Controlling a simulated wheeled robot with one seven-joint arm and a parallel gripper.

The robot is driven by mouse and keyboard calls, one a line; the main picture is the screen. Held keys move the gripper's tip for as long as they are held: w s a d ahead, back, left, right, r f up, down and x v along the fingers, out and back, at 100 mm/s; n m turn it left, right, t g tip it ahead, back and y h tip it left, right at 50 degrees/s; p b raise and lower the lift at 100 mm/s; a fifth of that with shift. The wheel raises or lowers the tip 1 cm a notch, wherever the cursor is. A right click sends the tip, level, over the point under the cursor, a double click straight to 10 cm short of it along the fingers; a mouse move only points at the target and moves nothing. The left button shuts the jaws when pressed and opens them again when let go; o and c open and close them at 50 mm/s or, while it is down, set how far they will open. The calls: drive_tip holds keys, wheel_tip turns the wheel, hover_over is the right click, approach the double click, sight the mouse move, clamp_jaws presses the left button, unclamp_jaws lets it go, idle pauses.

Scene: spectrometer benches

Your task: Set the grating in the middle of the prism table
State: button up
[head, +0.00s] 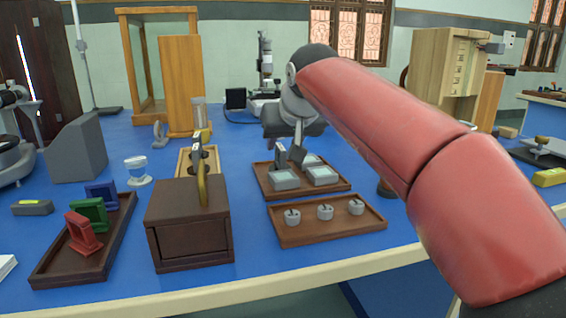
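My gripper (289,153) is over the wooden tray (340,186) of grey square blocks (284,180) right of centre. Its two dark fingers are apart, and I see nothing held between them. I cannot tell for sure which thing is the grating. Red (83,234), green (90,212) and blue (102,195) framed pieces stand in a dark tray (52,270) at the front left. The prism table is not clearly identifiable. A small white round-topped stand (138,170) is left of centre, and a dark instrument (15,160) is cut off at the left edge.
A brown wooden box (190,225) with an upright brass-coloured piece stands at front centre. A tray of small weights (325,212) lies in front of the grey blocks' tray. A grey sloped block (78,148) stands at left. Blue bench shows between them.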

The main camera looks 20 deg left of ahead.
sight(281, 147)
drive_tip(key=x, duration=0.4)
drive_tip(key=shift+a+f, duration=0.2)
drive_tip(key=shift+f, duration=0.1)
clamp_jaws()
